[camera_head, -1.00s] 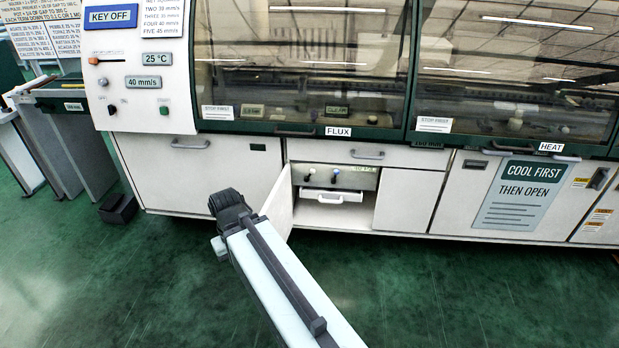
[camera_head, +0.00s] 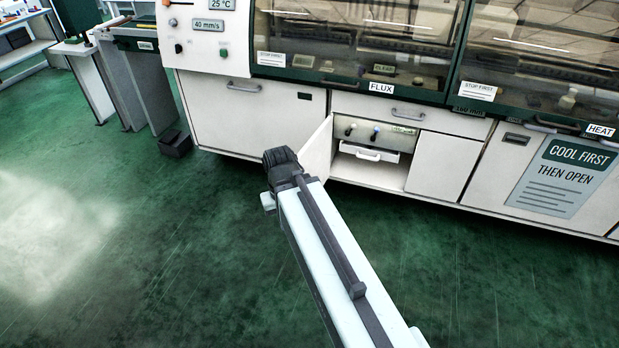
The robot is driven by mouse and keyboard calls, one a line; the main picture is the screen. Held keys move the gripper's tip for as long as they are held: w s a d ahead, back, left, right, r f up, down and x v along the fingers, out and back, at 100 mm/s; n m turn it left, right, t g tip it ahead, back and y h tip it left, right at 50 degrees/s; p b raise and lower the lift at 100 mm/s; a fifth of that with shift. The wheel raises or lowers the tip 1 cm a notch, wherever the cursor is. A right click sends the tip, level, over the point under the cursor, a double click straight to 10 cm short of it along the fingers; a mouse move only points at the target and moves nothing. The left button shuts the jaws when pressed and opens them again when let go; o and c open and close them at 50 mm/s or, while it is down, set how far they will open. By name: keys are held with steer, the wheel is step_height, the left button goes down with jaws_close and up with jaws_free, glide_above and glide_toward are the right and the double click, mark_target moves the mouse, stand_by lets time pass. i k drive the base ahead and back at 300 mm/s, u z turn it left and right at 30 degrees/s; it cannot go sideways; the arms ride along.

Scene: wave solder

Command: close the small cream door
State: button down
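The small cream door (camera_head: 317,151) stands open, swung out toward me from the left edge of a low compartment in the white machine. Inside the compartment are a grey panel with knobs (camera_head: 376,132) and a white drawer or tray with a handle (camera_head: 370,153). My gripper (camera_head: 281,163) is at the dark end of my arm, just left of the door, on its outer side. I cannot tell whether it touches the door. Its fingers do not show clearly, so I cannot tell if they are open.
A closed cream panel (camera_head: 443,166) is right of the compartment. A wider cabinet front with a handle (camera_head: 250,115) is to the left. A small black box (camera_head: 175,144) sits on the floor by the machine's left end. The green floor (camera_head: 130,240) is clear at left and front.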

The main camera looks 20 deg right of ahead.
mark_target(315, 156)
steer(key=u, duration=1.45)
steer(key=i, duration=2.55)
steer(key=z, duration=3.2)
steer(key=i, duration=0.6)
steer(key=z, duration=0.05)
steer(key=k, duration=0.6)
